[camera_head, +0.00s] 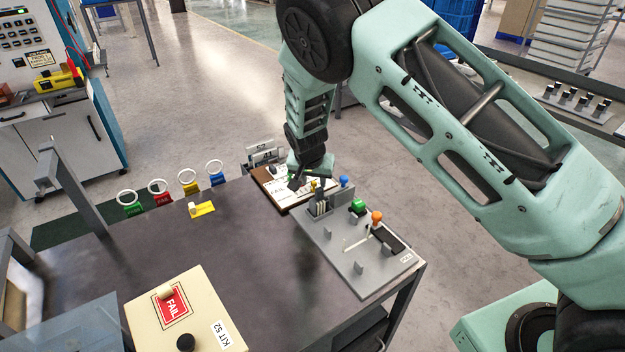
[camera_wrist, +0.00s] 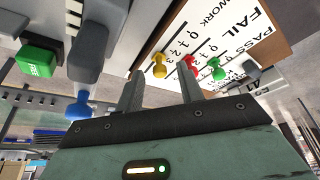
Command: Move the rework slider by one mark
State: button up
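The tally board (camera_head: 271,187) lies on the far edge of the dark table. In the wrist view the white board (camera_wrist: 238,62) shows columns lettered FAIL, PASS and one ending in WORK, each with a number scale. A yellow slider knob (camera_wrist: 159,66) is at the WORK column, with a red knob (camera_wrist: 188,62) and a green knob (camera_wrist: 216,70) to its right. My gripper (camera_wrist: 160,88) is open and empty, its two fingers apart below the yellow and red knobs in the picture. In the head view my gripper (camera_head: 311,178) is over the board's right end. The yellow knob's exact mark is unclear.
A grey fixture plate (camera_head: 345,245) with a green block (camera_head: 357,206), an orange knob (camera_head: 376,217) and a blue knob (camera_head: 343,181) stands close right of the board. A FAIL-marked box (camera_head: 205,300) is at the front. The table's middle is clear.

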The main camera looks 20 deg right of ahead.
jog(key=v, duration=1.7)
jog(key=shift+r, duration=0.15)
jog(key=shift+s, duration=0.15)
jog(key=s+a+r+n+g+y+p, duration=0.1)
jog(key=s+n, duration=0.3)
jog(key=s, duration=0.7)
jog(key=s+a+r+n+g+y+p, duration=0.1)
jog(key=s+r+n, duration=0.2)
jog(key=s, duration=0.9)
jog(key=s+a+r+n+g+p, duration=0.1)
jog(key=s+n, duration=0.5)
jog(key=s, duration=0.6)
notch_tip(320, 180, up, 2)
jog(key=shift+a+r+n+g+y, duration=0.1)
jog(key=shift+a+n+g+y, duration=0.25)
jog(key=shift+a, duration=0.2)
jog(key=shift+w, duration=0.1)
